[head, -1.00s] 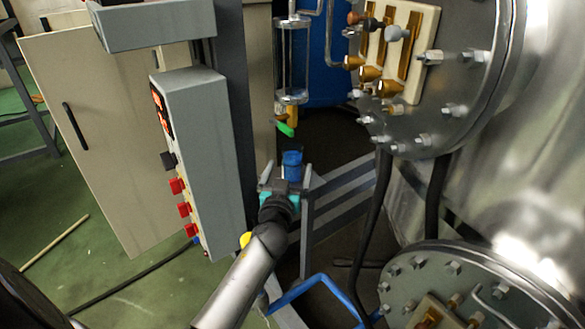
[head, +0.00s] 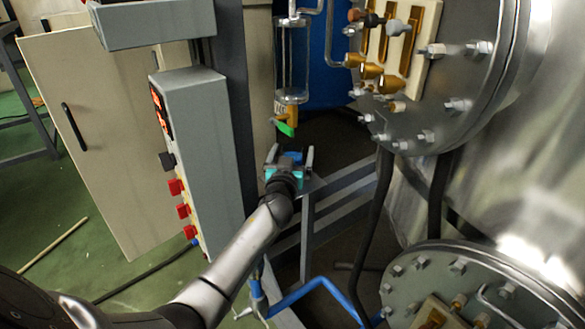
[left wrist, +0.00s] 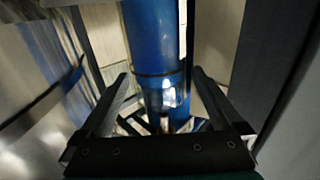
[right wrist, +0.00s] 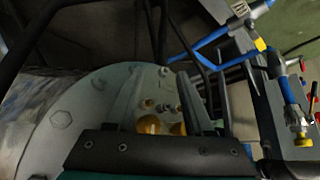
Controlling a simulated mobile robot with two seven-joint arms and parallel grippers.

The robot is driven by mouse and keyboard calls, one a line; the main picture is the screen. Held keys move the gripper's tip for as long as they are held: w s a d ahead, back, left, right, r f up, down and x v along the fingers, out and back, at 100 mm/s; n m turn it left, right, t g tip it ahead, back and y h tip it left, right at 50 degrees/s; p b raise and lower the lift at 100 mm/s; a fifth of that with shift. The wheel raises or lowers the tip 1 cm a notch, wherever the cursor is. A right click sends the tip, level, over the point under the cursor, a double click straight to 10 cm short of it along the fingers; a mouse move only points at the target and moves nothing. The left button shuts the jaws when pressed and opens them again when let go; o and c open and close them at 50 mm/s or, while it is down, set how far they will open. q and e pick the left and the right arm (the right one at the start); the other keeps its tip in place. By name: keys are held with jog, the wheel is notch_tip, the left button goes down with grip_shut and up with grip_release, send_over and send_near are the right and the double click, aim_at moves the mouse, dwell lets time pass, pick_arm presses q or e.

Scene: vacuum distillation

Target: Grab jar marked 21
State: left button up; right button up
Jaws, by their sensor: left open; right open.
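A small blue object (head: 291,155), seemingly the jar's cap, shows between the fingers of my left gripper (head: 291,153) in the head view. The gripper and wrist hide most of it, and no number is readable. My left gripper is open. In the left wrist view its fingers (left wrist: 160,76) stand on either side of a tall blue cylinder (left wrist: 152,45); I cannot tell how far it is. My right gripper (right wrist: 158,74) is open and shows only in the right wrist view, over a round bolted flange.
A grey control box (head: 195,150) with red switches stands left of my left arm. A glass vessel (head: 292,55) with a green-handled valve (head: 285,128) hangs above the gripper. Large bolted metal flanges (head: 440,90) and black hoses (head: 381,205) stand on the right.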

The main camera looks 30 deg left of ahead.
pick_arm(q)
jog(key=shift+c, duration=0.2)
grip_shut()
dwell(0.5)
